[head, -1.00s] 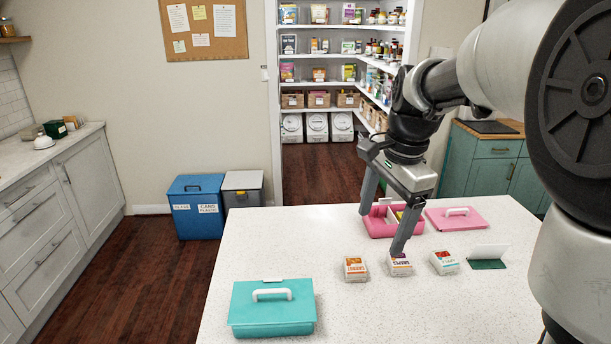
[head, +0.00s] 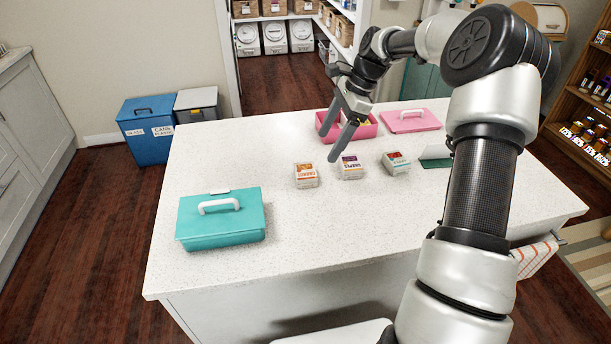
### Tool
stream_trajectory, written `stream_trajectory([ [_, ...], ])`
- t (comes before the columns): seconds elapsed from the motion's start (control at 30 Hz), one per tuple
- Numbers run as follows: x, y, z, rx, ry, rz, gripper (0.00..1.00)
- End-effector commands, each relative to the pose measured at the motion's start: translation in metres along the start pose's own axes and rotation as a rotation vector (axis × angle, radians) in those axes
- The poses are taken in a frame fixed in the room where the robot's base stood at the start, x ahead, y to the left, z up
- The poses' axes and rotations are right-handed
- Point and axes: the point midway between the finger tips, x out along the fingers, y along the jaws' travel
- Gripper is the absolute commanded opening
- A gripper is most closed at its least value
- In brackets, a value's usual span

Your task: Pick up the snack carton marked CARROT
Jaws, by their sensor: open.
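Three small snack cartons stand in a row on the white speckled table (head: 270,150). The left carton (head: 306,175) has an orange label that seems to read CARROT, though the print is tiny. The middle carton (head: 351,167) has a purple label, and the right carton (head: 396,163) has a teal and red one. My gripper (head: 329,144) is open and empty, its fingers pointing down and left. In the picture, its nearer fingertip lies just behind the gap between the orange and purple cartons, apparently above the tabletop. No carton is between the fingers.
A closed teal box (head: 222,230) with a white handle stands at the table's front left. An open pink box (head: 365,131) is behind my gripper, its pink lid (head: 410,124) beside it. A green and white folded card (head: 436,158) stands right of the cartons.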

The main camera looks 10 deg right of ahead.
Motion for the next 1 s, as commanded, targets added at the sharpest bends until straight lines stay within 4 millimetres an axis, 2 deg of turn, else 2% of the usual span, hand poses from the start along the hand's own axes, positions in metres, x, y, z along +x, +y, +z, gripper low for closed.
stream_trajectory([
  [0.03,0.012,0.001,0.0,-0.001,-0.003,0.004,0.78],
  [0.13,0.028,0.001,0.0,0.0,-0.002,0.002,0.78],
  [0.37,0.045,0.0,0.001,-0.002,-0.001,0.0,0.78],
  [0.7,0.09,0.001,0.005,-0.001,-0.001,0.002,0.78],
  [1.0,0.094,0.001,0.005,-0.002,0.0,-0.001,0.78],
])
